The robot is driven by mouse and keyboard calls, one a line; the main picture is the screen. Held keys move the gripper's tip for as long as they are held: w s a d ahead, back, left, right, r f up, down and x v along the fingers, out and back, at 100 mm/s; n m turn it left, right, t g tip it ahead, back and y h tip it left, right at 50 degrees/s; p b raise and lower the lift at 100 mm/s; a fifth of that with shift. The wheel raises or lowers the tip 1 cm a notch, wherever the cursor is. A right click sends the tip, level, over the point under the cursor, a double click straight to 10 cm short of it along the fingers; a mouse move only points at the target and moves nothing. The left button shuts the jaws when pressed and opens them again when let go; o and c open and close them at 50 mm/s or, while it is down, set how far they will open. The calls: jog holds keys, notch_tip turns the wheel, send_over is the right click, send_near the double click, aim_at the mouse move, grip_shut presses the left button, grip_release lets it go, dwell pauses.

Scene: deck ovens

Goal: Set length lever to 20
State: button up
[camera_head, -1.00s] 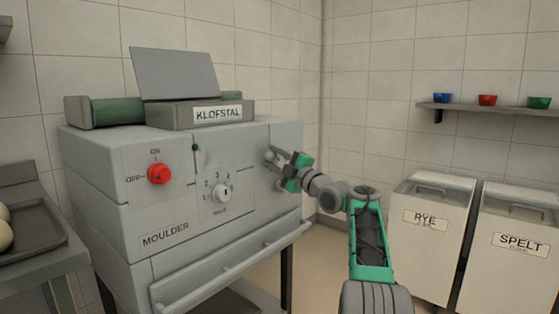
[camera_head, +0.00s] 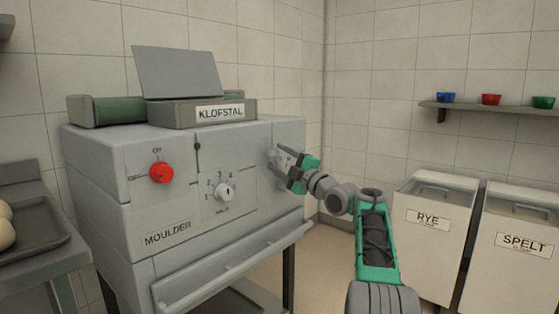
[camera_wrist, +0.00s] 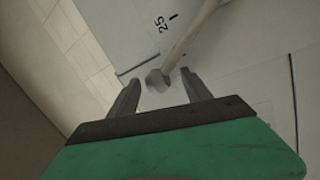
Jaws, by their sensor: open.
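The grey moulder (camera_head: 225,242) stands at the left in the head view. My gripper (camera_head: 276,160) is at the right part of its front panel. In the wrist view, a light grey lever (camera_wrist: 190,42) slants down from the top to a knobbed end (camera_wrist: 157,80). My open gripper (camera_wrist: 157,82) has one finger on each side of this end in the picture, with gaps showing. I cannot tell if either finger touches it. A mark reading 25 (camera_wrist: 160,24) with a short tick is printed beside the lever. No 20 mark is readable.
The moulder's front also carries a red on/off knob (camera_head: 161,172) and a numbered dial (camera_head: 224,192). A sloped tray (camera_head: 235,265) juts out below the panel. RYE (camera_head: 432,235) and SPELT (camera_head: 518,255) bins stand at the right. Open floor lies between moulder and bins.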

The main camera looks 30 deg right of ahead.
jog(key=v, duration=0.7)
jog(key=w+a+r+m+g+h+p, duration=0.15)
jog(key=a+r+m+g+p, duration=0.45)
jog(key=a+p, duration=0.6)
jog(key=s+a+m+g+h+p, duration=0.2)
jog(key=s+a+m+p, duration=0.1)
jog(key=s+a+p, duration=0.5)
jog(key=s+a+f+m+g+p, duration=0.1)
jog(key=s+a+m+g+p, duration=0.1)
jog(key=s+p, duration=0.4)
jog(key=s+a+f+m+g+h+p, duration=0.1)
jog(key=s+m+g+p, duration=0.3)
jog(key=s, duration=0.9)
jog(key=s+a+f+m+g+h+p, duration=0.1)
jog(key=s+a+m+g+p, duration=0.1)
jog(key=s+p, duration=0.5)
jog(key=s+a, duration=0.1)
jog(key=s, duration=0.1)
jog(key=shift+s+m+g+p, duration=0.3)
jog(key=shift+m+g, duration=0.1)
